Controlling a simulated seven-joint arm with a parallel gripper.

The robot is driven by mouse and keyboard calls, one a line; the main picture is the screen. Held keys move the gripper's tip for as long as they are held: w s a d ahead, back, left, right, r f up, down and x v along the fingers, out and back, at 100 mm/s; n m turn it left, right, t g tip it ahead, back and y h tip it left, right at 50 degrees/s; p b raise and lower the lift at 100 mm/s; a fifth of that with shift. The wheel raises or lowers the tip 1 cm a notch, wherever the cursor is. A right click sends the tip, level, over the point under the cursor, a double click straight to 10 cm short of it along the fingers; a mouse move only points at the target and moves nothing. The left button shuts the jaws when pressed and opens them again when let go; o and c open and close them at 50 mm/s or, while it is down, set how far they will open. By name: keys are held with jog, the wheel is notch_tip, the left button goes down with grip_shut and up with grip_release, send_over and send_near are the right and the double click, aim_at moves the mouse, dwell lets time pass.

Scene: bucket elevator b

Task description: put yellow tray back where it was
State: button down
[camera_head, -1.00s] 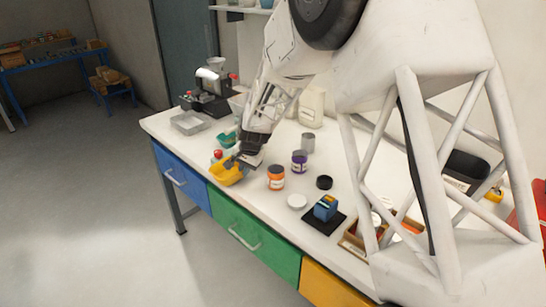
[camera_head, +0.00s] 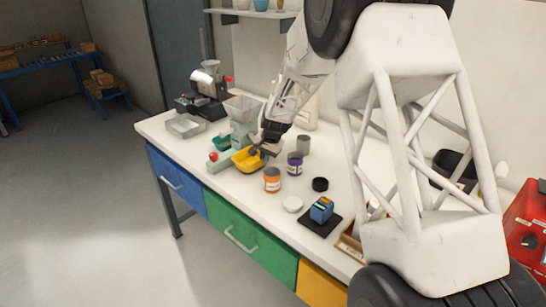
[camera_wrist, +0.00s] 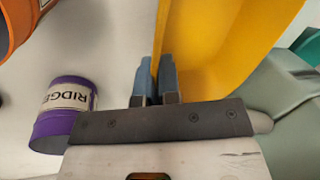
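The yellow tray (camera_head: 246,161) is near the middle of the white table, beside the grey-green bucket elevator machine (camera_head: 243,118). My gripper (camera_head: 264,149) is at the tray's right side. In the wrist view my fingers (camera_wrist: 164,80) are close together with the wall of the yellow tray (camera_wrist: 220,50) between them, so my gripper is shut on the tray. I cannot tell whether the tray touches the table. A teal tray (camera_head: 222,142) sits just behind and left of it, by the machine's base.
The orange-labelled jar (camera_head: 272,180) and purple jar (camera_head: 295,164) stand close by on the right; the purple jar (camera_wrist: 64,115) is near my fingers. A grey can (camera_head: 303,145), black lid (camera_head: 320,184), white lid (camera_head: 292,204) and blue device (camera_head: 321,210) are also on the table. A metal tray (camera_head: 186,126) lies at left.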

aim_at(271, 163)
jog(key=w+d, duration=0.3)
jog(key=shift+d, duration=0.1)
jog(key=shift+f, duration=0.7)
jog(key=shift+f, duration=0.2)
jog(key=c, duration=1.3)
grip_release()
jog(key=shift+r, duration=0.2)
jog(key=v, duration=1.2)
